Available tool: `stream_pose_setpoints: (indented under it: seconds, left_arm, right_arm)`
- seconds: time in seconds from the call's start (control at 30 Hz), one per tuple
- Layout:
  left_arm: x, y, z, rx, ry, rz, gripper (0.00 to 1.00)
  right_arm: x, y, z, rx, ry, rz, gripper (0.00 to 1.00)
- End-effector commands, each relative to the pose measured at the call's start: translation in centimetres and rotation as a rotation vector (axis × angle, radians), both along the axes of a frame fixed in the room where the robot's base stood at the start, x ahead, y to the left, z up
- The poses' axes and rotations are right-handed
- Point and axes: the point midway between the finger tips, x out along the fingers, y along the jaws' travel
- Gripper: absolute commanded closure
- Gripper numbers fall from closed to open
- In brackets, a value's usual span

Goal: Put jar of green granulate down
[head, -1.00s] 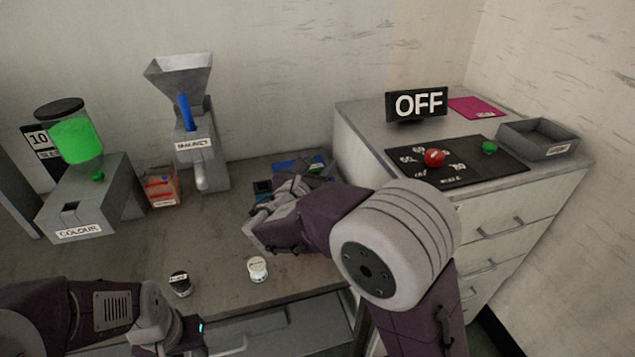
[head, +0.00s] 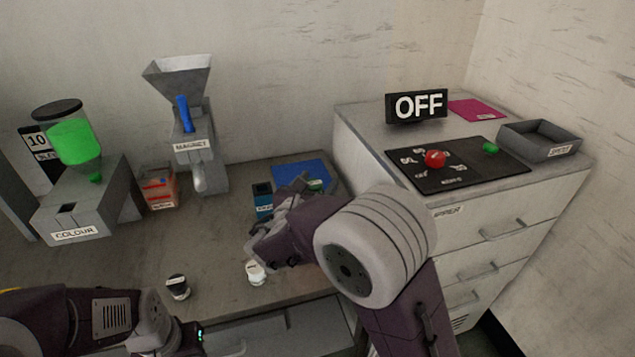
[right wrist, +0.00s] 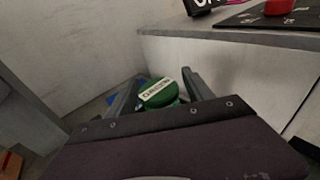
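The jar of green granulate, with a green body and a labelled lid, shows in the right wrist view (right wrist: 160,94) between the two fingers of my right gripper (right wrist: 160,88). The fingers sit close along both its sides, and the gripper looks shut on it. In the head view only a bit of green (head: 315,185) shows past my right gripper, at the front of a blue mat (head: 299,171). The arm hides the jar's base, so I cannot tell whether it touches the surface. My left arm is at the lower left; its fingertips are not discernible.
A blue box (head: 262,198) stands just left of the right gripper. A white-lidded jar (head: 256,273) and a black-lidded jar (head: 178,287) stand near the front edge. The drawer cabinet (head: 450,235) rises on the right. The table's middle is clear.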

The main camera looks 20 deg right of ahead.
Motion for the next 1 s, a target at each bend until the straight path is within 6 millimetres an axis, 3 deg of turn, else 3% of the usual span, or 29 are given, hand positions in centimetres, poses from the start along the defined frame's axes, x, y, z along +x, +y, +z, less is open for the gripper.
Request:
stream_pose_setpoints:
  seconds: [0.27,0.7,1.0]
  left_arm:
    - [0.0,0.0,0.7,0.0,0.0,0.0,0.64]
    - [0.0,0.0,1.0,0.0,0.0,0.0,0.64]
    - [0.0,0.0,1.2,0.0,0.0,0.0,0.64]
  right_arm:
    - [0.0,0.0,0.8,0.0,0.0,0.0,0.4]
    - [-7.3,5.2,1.8,0.0,0.0,0.007,0.4]
    - [-9.8,6.7,2.2,0.0,0.0,0.0,0.4]
